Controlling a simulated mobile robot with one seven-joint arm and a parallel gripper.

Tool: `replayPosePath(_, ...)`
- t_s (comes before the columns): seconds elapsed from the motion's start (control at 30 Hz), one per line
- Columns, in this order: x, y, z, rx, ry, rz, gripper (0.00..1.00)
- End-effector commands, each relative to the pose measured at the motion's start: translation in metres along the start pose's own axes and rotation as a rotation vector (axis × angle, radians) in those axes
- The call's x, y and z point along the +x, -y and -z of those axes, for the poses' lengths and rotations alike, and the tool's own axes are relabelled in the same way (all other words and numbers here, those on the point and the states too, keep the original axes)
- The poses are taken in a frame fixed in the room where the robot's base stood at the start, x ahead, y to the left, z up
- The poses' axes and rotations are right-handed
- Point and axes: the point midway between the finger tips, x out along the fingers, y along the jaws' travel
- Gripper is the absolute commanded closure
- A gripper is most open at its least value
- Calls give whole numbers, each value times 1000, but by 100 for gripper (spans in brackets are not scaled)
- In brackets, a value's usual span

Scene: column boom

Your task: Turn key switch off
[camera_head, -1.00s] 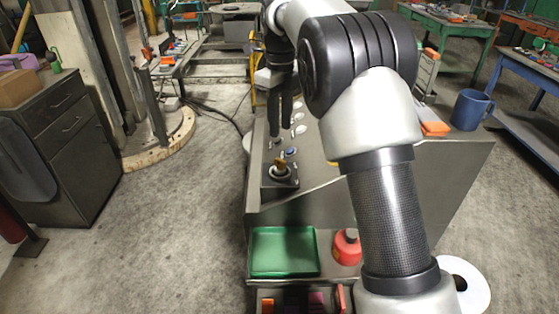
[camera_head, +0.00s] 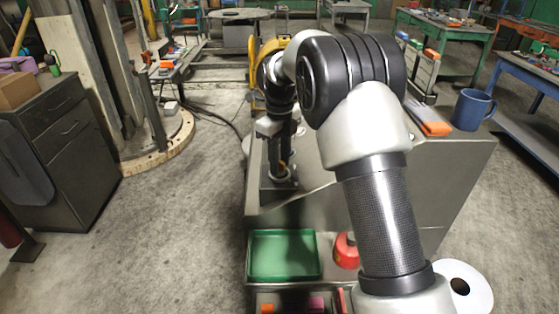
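The grey control console (camera_head: 290,212) stands in the middle of the view, with a small dark switch box at its front left end. The key switch (camera_head: 282,175) is on that box; only a little of its yellowish and pale base shows below my fingers. My gripper (camera_head: 281,163) points down right over the key switch, its dark fingers hiding most of it. Whether the fingers touch or close on the key cannot be told. The console's other buttons are mostly hidden behind my gripper and arm.
A green tray (camera_head: 284,254) and a red container (camera_head: 346,250) sit on the lower shelf in front. A blue mug (camera_head: 471,109) and an orange-topped item (camera_head: 434,128) stand on the console's right top. A dark cabinet (camera_head: 67,150) stands left, with clear floor between.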

Motion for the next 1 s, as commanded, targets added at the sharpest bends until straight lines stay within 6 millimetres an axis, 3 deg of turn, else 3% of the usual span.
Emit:
replayPosePath(0.03, 0, 0, 0, 0, 0, 0, 77)
replayPosePath(0.17, 0, 0, 0, 0, 0, 0, 99)
replayPosePath(0.2, 0, 0, 0, 0, 0, 0, 100)
replayPosePath(0.63, -2, 0, 0, -68, 0, -1, 100)
replayPosePath(1.0, -4, 0, 0, -355, -1, 0, 100)
